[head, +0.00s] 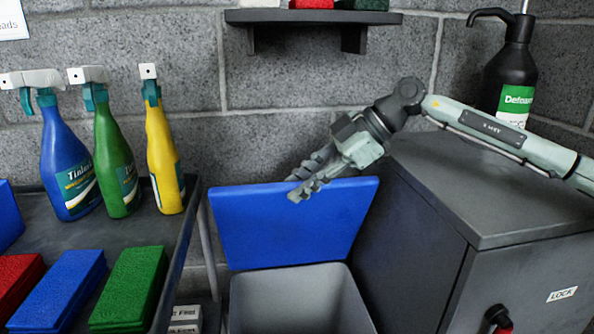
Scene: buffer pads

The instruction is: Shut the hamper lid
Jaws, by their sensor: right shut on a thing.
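The hamper (298,303) is a light grey bin at the bottom middle, and its inside shows. Its blue lid (285,230) stands raised and tilted back behind the opening. My right gripper (295,189) comes in from the right and is at the lid's top edge, with its fingers overlapping that edge. It is shut on the lid's edge, though the far finger's contact is partly hidden. My left gripper is not in view.
A grey cabinet (480,190) stands close on the right with a black pump bottle (510,75) on top. On the left, a dark table (150,228) holds spray bottles (115,150) and coloured pads (130,285). A shelf (312,17) hangs above.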

